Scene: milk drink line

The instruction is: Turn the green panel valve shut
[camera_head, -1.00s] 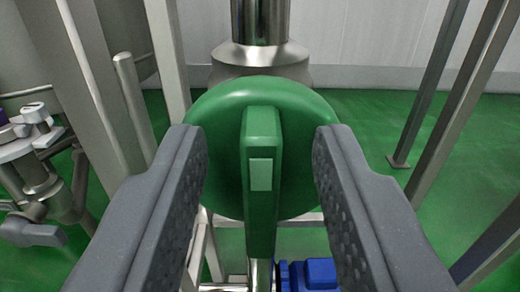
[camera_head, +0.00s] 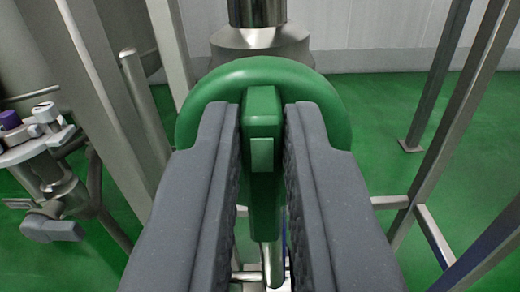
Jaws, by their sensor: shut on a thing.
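The green panel valve (camera_head: 262,76) is straight ahead in the camera view, a round green disc with a raised green handle bar (camera_head: 263,110) across its face. The bar stands upright, with a paler green rectangle on its front. My gripper (camera_head: 262,125) has its two grey padded fingers closed in on the left and right sides of the bar, shut on it. The fingers hide the lower left and lower right of the disc.
A steel pipe fitting (camera_head: 260,40) rises behind the valve. Grey frame posts (camera_head: 430,75) stand at right, and more posts at left. A steel valve assembly with a purple knob (camera_head: 10,120) is at far left. The floor (camera_head: 380,100) is green.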

